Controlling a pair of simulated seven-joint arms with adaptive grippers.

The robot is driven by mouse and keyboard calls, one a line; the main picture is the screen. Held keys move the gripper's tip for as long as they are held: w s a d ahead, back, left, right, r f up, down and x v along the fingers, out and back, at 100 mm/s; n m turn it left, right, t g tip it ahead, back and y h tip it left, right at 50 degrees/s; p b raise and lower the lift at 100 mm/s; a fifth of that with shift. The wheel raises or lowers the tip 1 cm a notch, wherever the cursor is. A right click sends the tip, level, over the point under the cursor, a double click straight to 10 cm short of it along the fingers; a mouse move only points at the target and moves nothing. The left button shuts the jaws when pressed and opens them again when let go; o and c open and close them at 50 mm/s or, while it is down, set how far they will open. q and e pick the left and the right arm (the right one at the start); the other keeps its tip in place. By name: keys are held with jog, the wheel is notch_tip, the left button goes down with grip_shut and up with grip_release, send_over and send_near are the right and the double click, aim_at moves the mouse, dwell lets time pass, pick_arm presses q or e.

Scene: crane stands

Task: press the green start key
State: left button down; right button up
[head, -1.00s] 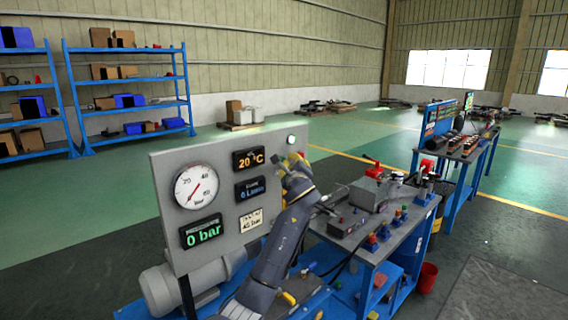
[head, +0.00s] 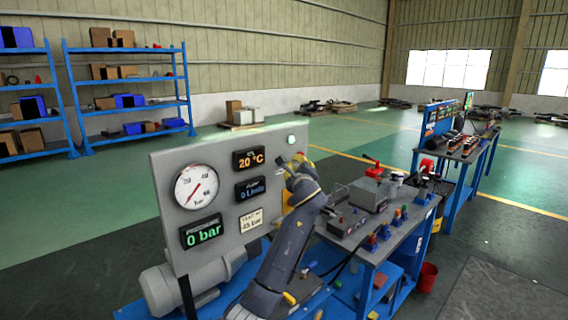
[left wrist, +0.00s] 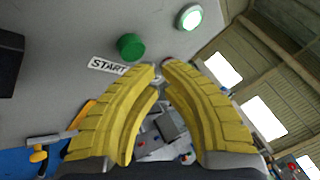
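The green start key (left wrist: 131,46) is a round button on the grey panel, beside a white START label (left wrist: 106,66), in the left wrist view. In the head view my arm hides the key on the grey panel (head: 222,161). My left gripper (left wrist: 162,66) has yellow fingers whose tips are nearly together, with nothing between them. The tips appear just right of and below the key in that view, apart from it. In the head view the left gripper (head: 298,158) is at the panel's upper right edge. My right gripper is not in view.
A lit lamp (left wrist: 189,17) sits above the key. The panel carries a dial gauge (head: 196,187) and a pressure display reading 0 bar (head: 204,232). A blue bench (head: 365,222) with fittings stands to the right. Blue shelves (head: 130,95) stand far behind.

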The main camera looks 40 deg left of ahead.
pick_arm(q)
jog(key=shift+s+d, duration=0.25)
jog(key=shift+d, duration=0.95)
jog(key=shift+s+d, duration=0.25)
jog(key=shift+d, duration=0.9)
